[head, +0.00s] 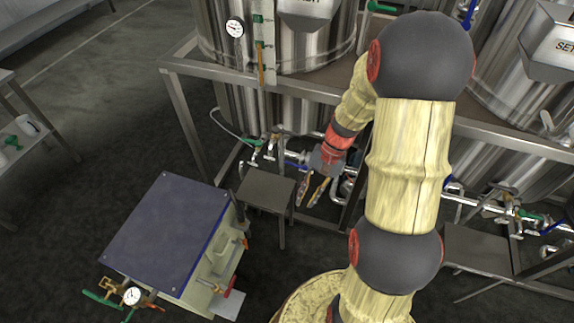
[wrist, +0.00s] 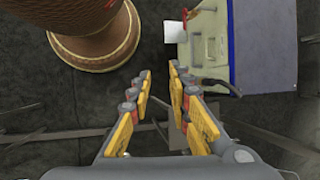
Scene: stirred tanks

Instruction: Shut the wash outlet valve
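No label marking the wash outlet valve is readable, so I cannot tell which valve it is. Under the left tank (head: 310,50), pipework carries a green-handled valve (head: 252,142) and a blue handle (head: 296,164). My gripper (head: 312,192) is in front of this pipework in the head view, pointing downward. In the wrist view my gripper (wrist: 159,72) has its yellow-padded fingers apart with nothing between them. It points toward the dark floor, and no tank valve shows clearly there.
A blue-topped cabinet (head: 165,235) with red, orange and green handles stands at left; it also shows in the wrist view (wrist: 262,45). A small metal stand (head: 266,190) is close to my gripper. The frame rail (head: 300,88) crosses the tanks. Right-hand pipework has a green handle (head: 530,214).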

